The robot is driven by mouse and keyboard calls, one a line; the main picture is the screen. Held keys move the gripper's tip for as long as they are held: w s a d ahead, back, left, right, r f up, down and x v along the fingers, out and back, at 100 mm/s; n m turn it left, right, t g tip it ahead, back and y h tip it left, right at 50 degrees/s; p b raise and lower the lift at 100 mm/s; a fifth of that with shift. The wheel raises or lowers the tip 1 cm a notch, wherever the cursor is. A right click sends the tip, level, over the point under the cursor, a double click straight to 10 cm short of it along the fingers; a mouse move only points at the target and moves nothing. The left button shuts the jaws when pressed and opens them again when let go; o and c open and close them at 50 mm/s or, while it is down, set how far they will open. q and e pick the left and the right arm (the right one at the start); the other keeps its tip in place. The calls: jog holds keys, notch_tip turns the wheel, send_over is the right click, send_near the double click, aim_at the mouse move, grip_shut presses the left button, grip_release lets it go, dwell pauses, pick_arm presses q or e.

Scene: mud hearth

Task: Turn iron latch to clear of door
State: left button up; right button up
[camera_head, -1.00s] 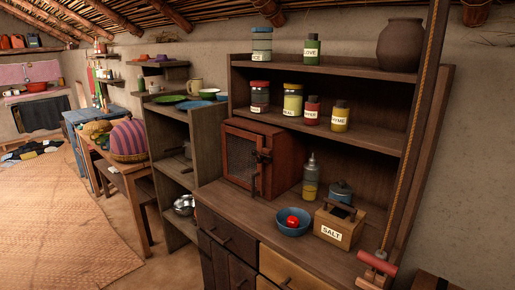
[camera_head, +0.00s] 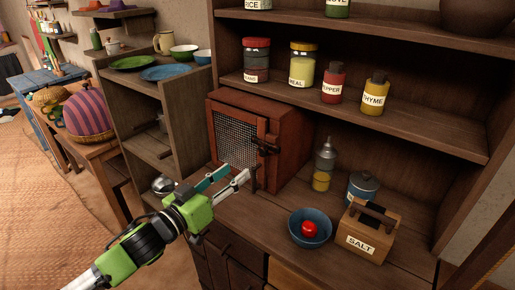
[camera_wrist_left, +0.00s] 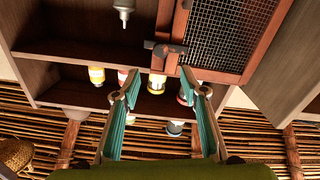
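A small red-brown cabinet with a mesh door (camera_head: 236,142) stands on the counter. Its dark iron latch (camera_head: 264,146) lies crosswise at the door's right edge, over the frame. In the left wrist view, which is upside down, the latch (camera_wrist_left: 165,48) reaches from the frame onto the door edge beside the mesh (camera_wrist_left: 228,32). My left gripper (camera_head: 238,171) is open and empty, in front of the lower door and below the latch. In the wrist view its fingertips (camera_wrist_left: 159,75) are spread apart, with the latch beyond the gap. They appear apart from it. My right gripper is not in view.
Right of the cabinet stand a bottle (camera_head: 323,165), a blue bowl (camera_head: 310,229) with a red item, a lidded blue pot (camera_head: 362,188) and a salt box (camera_head: 366,232). Labelled jars line the shelf above (camera_head: 361,108). An open shelf unit (camera_head: 148,151) stands left.

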aim_at(260, 152)
pick_arm(q)
jog(key=p+x, duration=0.1)
jog(key=x, duration=0.9)
jog(key=shift+a+p, duration=0.1)
jog(key=shift+p, duration=0.2)
jog(key=shift+w+d, duration=0.25)
jog(key=shift+w, duration=0.1)
jog(key=shift+w+d, duration=0.3)
jog(key=shift+w, duration=0.1)
jog(key=c, duration=1.1)
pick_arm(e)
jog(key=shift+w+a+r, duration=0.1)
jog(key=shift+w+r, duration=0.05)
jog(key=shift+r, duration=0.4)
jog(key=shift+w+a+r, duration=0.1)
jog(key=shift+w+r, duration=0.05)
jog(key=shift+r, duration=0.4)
